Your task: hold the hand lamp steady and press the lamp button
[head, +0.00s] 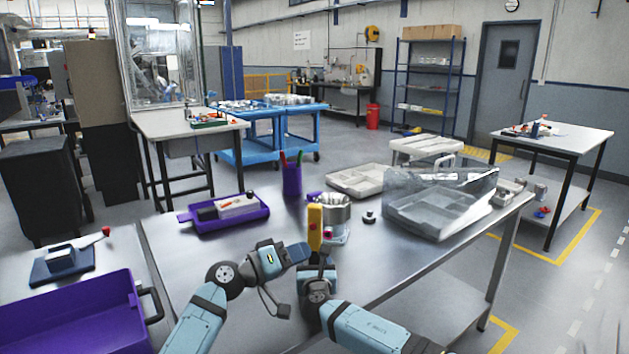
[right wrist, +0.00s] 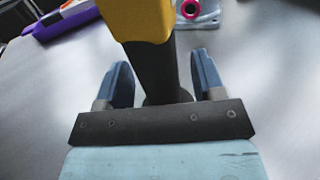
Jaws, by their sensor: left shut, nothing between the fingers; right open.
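The hand lamp (head: 315,226), with a yellow upper body and a black lower part, stands upright near the front of the metal table. My right gripper (head: 318,268) is open at its lower part. In the right wrist view the black part of the lamp (right wrist: 158,68) stands between the open fingers of the right gripper (right wrist: 164,78), with gaps visible at the sides. My left gripper (head: 303,252) is shut and empty, just left of the lamp in the head view. I cannot make out the lamp button.
A metal housing (head: 338,212) stands right behind the lamp. A small black knob (head: 370,216), a clear bin (head: 440,205), a purple tray (head: 228,220) and a purple pen cup (head: 292,180) are on the table (head: 215,262). Bare tabletop lies left of the lamp.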

